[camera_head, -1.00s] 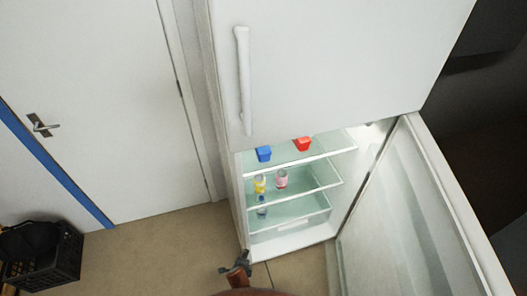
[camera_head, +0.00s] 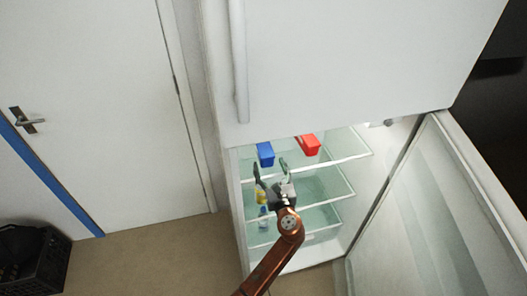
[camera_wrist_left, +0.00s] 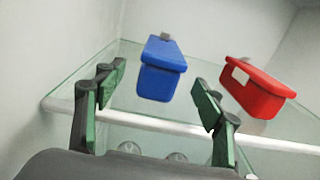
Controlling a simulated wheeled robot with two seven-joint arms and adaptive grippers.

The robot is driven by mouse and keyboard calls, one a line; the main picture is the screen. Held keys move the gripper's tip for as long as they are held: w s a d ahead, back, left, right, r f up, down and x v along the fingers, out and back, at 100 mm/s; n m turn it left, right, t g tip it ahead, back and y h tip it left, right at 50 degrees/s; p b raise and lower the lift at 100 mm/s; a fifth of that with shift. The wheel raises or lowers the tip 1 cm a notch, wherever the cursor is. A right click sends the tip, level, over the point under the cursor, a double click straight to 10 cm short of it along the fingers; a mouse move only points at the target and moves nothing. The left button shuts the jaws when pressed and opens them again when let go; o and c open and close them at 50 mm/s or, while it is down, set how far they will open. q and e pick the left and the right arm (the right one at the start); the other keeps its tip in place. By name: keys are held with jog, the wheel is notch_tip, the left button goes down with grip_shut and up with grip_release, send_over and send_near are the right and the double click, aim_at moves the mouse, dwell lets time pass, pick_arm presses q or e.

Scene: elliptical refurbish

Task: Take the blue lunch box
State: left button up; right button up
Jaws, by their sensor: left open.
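The blue lunch box (camera_head: 265,154) stands on the top glass shelf of the open fridge, near its left side. In the left wrist view the blue lunch box (camera_wrist_left: 161,70) is beyond the fingertips, between the two fingers in the picture. My left gripper (camera_head: 270,168) is open and empty, just in front of the shelf and apart from the box. In the left wrist view its green-padded fingers (camera_wrist_left: 158,84) are spread wide. My right gripper is not in view.
A red lunch box (camera_head: 308,144) stands right of the blue one, with a gap between. Bottles (camera_head: 262,212) stand lower. The fridge door (camera_head: 430,200) is open at right; a black crate (camera_head: 42,262) is lower left.

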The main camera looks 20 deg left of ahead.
aim_at(268, 161)
pick_arm(q)
jog(key=b+x, duration=0.1)
jog(key=x, duration=0.3)
jog(key=shift+w+a+b, duration=0.1)
jog(key=shift+w+b, duration=0.2)
jog(key=shift+w+a, duration=0.2)
jog(key=shift+r, duration=0.1)
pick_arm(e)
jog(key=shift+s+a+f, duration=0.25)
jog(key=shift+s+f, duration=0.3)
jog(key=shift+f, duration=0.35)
pick_arm(q)
jog(key=c, duration=1.6)
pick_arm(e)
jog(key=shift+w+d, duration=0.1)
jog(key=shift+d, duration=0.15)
